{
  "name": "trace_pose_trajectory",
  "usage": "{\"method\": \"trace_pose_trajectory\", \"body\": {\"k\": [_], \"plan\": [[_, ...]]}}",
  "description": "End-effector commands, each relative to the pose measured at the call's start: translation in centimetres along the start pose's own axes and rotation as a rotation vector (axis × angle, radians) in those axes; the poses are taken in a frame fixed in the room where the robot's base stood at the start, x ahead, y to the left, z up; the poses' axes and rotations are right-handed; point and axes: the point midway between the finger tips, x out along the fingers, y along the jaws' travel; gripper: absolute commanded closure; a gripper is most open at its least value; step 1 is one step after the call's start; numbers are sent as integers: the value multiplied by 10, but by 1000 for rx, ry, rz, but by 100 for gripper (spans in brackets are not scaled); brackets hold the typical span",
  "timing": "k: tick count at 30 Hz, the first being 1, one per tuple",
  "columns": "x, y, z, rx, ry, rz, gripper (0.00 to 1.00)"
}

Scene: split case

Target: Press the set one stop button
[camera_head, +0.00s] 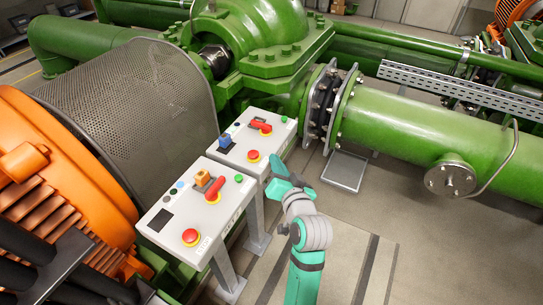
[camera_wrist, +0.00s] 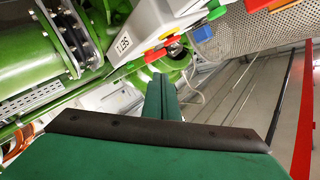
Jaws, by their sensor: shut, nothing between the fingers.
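Two grey-white control boxes on posts show in the head view, a nearer one (camera_head: 207,222) and a farther one (camera_head: 240,153). Each has a red stop button on a yellow base: the nearer button (camera_head: 190,237) at its front and the farther button (camera_head: 253,156) at its front. My teal gripper (camera_head: 279,166) is just right of the farther box, apart from both buttons. In the wrist view its dark green fingers (camera_wrist: 160,86) are shut and empty, below a labelled box (camera_wrist: 132,25) seen tilted.
The boxes also carry red handles, an orange block (camera_head: 202,177), a blue block (camera_head: 225,140) and green buttons. A perforated guard (camera_head: 140,105) and orange motor (camera_head: 62,160) stand left. A green pipe (camera_head: 430,130) runs right. Floor is open at lower right.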

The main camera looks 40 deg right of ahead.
Motion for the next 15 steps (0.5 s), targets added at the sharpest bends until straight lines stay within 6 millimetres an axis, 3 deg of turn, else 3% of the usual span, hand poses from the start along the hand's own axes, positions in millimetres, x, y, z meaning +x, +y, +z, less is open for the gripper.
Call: {"method": "trace_pose_trajectory", "body": {"k": [6, 15], "plan": [[-30, 0, -1, 0, 1, 1, 100], [-39, 0, -2, 0, 3, 0, 100]]}}
